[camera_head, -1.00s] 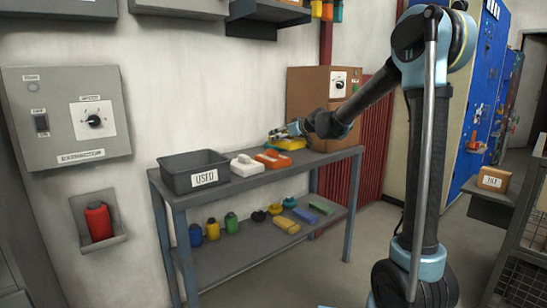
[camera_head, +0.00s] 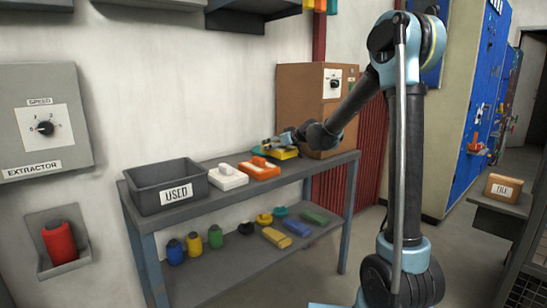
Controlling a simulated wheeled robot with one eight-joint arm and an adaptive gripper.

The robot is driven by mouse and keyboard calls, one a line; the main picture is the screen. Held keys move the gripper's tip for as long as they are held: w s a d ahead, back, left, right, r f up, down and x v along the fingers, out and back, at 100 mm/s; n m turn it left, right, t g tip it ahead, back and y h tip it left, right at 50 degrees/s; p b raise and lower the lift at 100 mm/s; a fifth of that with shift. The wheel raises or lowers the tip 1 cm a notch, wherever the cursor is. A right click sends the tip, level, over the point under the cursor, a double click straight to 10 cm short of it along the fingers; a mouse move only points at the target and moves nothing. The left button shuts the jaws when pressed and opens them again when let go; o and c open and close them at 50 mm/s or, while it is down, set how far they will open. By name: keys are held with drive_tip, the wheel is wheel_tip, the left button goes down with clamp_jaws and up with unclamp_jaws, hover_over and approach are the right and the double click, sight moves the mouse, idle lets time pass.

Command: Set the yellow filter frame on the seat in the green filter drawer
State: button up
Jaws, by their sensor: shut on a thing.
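My gripper (camera_head: 277,142) is at the far end of the grey table's top, in front of the brown cabinet. It is shut on the yellow filter frame (camera_head: 287,154), which sits low at the table top beside the orange one. The jaws are small here, and I cannot tell whether the frame touches the table. I cannot make out the green filter drawer or its seat in this view.
The grey table (camera_head: 340,160) also bears a black USED bin (camera_head: 145,195), a white block (camera_head: 228,178) and an orange block (camera_head: 262,170). Several coloured items lie on its lower shelf (camera_head: 215,272). A brown cabinet (camera_head: 296,92) stands behind. Floor right of the table is clear.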

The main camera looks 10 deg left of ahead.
sight(288, 149)
drive_tip(key=shift+f, duration=2.3)
drive_tip(key=o, duration=1.1)
drive_tip(key=shift+s, duration=0.1)
drive_tip(key=v, duration=1.2)
